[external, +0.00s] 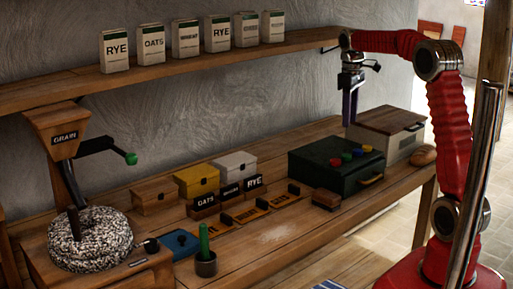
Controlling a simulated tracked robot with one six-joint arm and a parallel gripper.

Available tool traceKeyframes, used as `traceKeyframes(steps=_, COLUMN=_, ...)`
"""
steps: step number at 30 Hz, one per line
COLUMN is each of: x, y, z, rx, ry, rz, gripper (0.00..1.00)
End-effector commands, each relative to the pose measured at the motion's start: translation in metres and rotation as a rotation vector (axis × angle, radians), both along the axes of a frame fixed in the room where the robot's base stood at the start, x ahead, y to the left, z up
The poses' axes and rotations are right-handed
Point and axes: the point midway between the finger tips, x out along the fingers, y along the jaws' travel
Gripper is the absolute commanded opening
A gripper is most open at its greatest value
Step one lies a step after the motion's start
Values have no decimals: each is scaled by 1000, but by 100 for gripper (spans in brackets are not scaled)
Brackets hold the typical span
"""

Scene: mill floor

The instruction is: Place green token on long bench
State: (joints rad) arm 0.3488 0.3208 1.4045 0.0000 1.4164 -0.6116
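The long wooden bench (368,195) runs along the wall from the left front to the right back. A dark green box (312,175) stands on it toward the right. Several small coloured tokens sit in a row on the box's top, and the green token (346,157) appears to be among them. My gripper (349,122) hangs pointing down, above and behind the tokens and apart from them. Its fingers are seen nearly edge-on, so their opening is unclear. Nothing is visibly held.
A wood-lidded pale box (388,132) and a bread roll (422,157) stand at the right end. Small boxes, labelled blocks and a dark cup with a green stick (205,262) are further left. A shelf (190,72) with flour packets overhangs behind. The bench's front edge is partly clear.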

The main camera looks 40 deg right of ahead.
Motion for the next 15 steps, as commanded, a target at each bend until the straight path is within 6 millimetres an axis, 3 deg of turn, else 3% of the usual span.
traceKeyframes(steps=9, x=-1, y=1, z=-49, rx=1, ry=2, rz=0, gripper=38)
traceKeyframes(steps=15, x=0, y=0, z=-71, rx=0, ry=0, rz=0, gripper=38)
